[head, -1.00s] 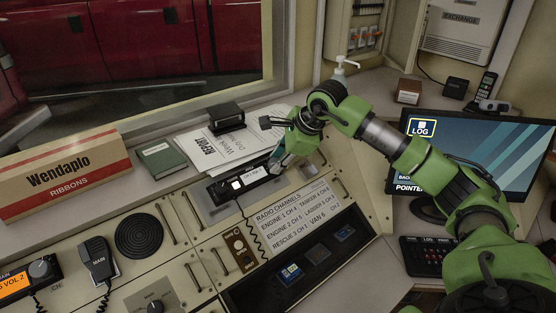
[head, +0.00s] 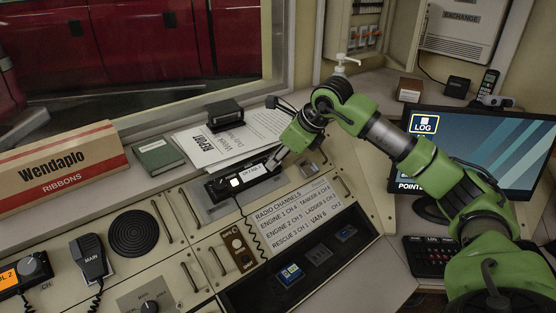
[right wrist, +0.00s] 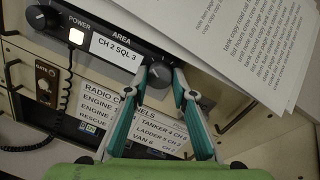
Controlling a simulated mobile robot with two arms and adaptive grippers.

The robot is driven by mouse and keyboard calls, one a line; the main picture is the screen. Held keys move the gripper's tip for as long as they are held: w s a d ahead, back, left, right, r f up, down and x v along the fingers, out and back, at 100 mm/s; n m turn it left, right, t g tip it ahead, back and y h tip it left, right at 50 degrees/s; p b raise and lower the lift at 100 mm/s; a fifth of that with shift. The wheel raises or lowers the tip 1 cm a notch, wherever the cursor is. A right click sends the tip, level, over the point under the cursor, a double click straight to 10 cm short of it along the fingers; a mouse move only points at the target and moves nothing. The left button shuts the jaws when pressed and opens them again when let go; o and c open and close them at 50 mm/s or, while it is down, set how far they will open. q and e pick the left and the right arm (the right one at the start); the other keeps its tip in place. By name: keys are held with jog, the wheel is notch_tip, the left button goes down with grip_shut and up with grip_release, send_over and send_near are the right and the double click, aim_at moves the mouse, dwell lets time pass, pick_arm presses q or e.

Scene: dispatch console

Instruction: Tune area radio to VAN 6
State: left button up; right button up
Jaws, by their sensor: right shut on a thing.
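The area radio (head: 222,190) is a dark unit on the console. In the right wrist view its face is labelled AREA (right wrist: 121,35), and its display (right wrist: 115,47) reads "CH 2 SQL 3". The white POWER button (right wrist: 76,37) is lit. My right gripper (head: 272,164) is shut on the radio's black right-hand knob (right wrist: 159,74), with one teal finger on each side of it. My left gripper is not in view.
Papers (head: 222,150) lie behind the radio, with a small black box (head: 225,113) on them. A coiled cord (head: 245,222) hangs in front of the radio. A MAIN handset (head: 91,258), another radio with an orange display (head: 8,277) and a monitor (head: 470,150) stand around.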

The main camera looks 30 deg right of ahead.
jog(key=shift+m, duration=0.3)
jog(key=o, duration=0.8)
jog(key=shift+o, duration=0.2)
jog(key=shift+r, duration=0.1)
jog(key=v, duration=1.2)
